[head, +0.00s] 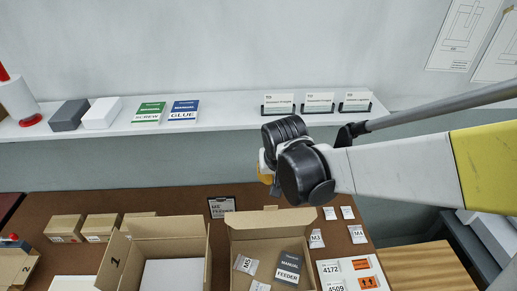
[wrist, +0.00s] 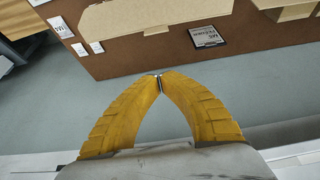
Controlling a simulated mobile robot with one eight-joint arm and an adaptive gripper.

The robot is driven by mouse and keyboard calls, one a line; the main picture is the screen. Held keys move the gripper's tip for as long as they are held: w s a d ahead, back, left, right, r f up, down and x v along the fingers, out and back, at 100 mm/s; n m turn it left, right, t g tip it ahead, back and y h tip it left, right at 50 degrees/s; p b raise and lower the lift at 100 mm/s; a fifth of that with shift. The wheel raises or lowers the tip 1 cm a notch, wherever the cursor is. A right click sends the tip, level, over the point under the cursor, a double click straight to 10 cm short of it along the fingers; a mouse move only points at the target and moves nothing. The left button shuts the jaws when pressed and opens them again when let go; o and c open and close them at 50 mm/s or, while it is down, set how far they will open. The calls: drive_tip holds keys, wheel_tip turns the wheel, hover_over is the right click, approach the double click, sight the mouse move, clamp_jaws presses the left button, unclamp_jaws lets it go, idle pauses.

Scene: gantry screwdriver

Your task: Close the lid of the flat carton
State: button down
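The flat carton (head: 241,253) is on the brown table at the lower middle of the head view, cut off by the bottom edge. It is open, with its lid flap (head: 272,221) raised at the back. Inside lie a FEEDER manual (head: 289,267) and an M5 bag (head: 246,264). The flap also shows at the top of the wrist view (wrist: 150,15). My gripper (wrist: 158,82) has its yellow fingers meeting at the tips, with nothing seen held. It is above and behind the carton, apart from it; in the head view my wrist mostly hides it.
A taller open box marked 1 (head: 150,226) stands left of the carton. Small labelled bags (head: 317,239) and a sheet (head: 345,277) lie to its right. A dark placard (head: 222,206) is behind. A white wall shelf (head: 225,112) holds boxes, books and card holders.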

drive_tip(key=b+x, duration=0.3)
drive_tip(key=x, duration=0.7)
drive_tip(key=s, duration=0.4)
drive_tip(key=shift+f, duration=0.2)
drive_tip(key=shift+f+b, duration=0.1)
drive_tip(key=shift+b, duration=0.2)
